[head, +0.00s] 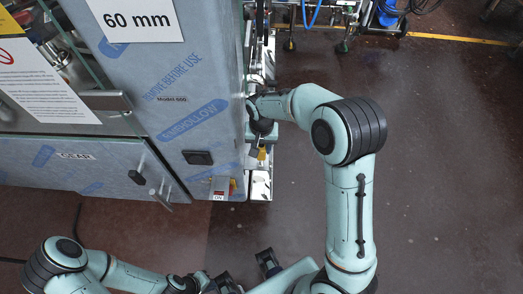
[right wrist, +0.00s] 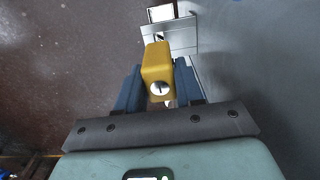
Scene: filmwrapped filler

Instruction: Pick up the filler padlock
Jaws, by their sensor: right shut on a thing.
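The yellow padlock (right wrist: 157,62) sits between the two blue fingers of my right gripper (right wrist: 158,78) in the right wrist view. The gripper is shut on it. A round keyhole shows on its near end; its shackle is hidden. In the head view the padlock (head: 262,153) is a small yellow spot beside the film-wrapped machine, just below my right gripper (head: 262,130). My left gripper (head: 247,272) is at the bottom edge of the head view, its dark fingers apart and empty, far from the padlock.
The film-wrapped filler cabinet (head: 205,75) fills the left of the head view. A metal bracket (right wrist: 170,38) is just beyond the padlock in the right wrist view. The dark floor (head: 440,160) at right is clear.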

